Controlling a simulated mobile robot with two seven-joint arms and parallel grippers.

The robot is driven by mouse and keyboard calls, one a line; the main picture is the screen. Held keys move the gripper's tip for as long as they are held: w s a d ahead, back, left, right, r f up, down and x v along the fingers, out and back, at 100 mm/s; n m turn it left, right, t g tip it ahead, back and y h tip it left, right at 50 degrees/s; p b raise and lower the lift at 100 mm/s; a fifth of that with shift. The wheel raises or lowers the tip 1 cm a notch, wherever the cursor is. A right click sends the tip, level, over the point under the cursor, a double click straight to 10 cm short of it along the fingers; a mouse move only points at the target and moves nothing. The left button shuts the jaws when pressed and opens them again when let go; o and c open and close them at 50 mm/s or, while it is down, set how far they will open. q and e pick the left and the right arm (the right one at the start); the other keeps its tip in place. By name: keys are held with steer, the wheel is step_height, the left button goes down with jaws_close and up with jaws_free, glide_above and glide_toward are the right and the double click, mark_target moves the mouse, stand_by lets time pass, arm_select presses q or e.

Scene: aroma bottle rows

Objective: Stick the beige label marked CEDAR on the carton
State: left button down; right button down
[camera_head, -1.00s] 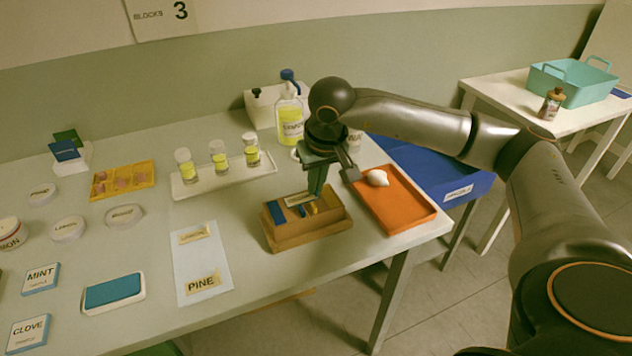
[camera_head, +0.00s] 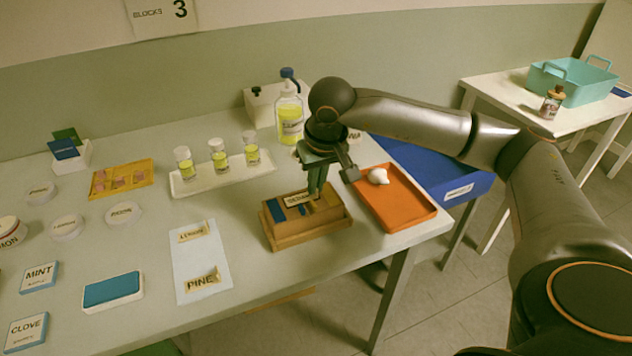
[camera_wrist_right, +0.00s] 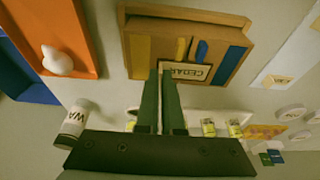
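The carton (camera_head: 305,236) is a brown box near the table's front right, with blue and yellow pieces on its top. The beige CEDAR label (camera_wrist_right: 187,71) lies against the carton top in the right wrist view; it also shows in the head view (camera_head: 297,198), its print too small there. My right gripper (camera_head: 317,190) points down at the carton top beside the label. In the right wrist view its two fingers (camera_wrist_right: 161,74) stand slightly apart with a narrow gap, their tips at the label's end. My left gripper is out of view.
An orange tray (camera_head: 408,213) with a white lump stands right of the carton. A white sheet (camera_head: 203,256) with LEMON and PINE labels lies left. Small bottles (camera_head: 219,157) stand on a white tray behind. A blue bin (camera_head: 462,183) is beyond the table's right edge.

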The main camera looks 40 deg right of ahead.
steer(key=shift+f, duration=0.1)
steer(key=c, duration=1)
jaws_free()
steer(key=shift+r+p, duration=2.9)
steer(key=shift+r, duration=1.2)
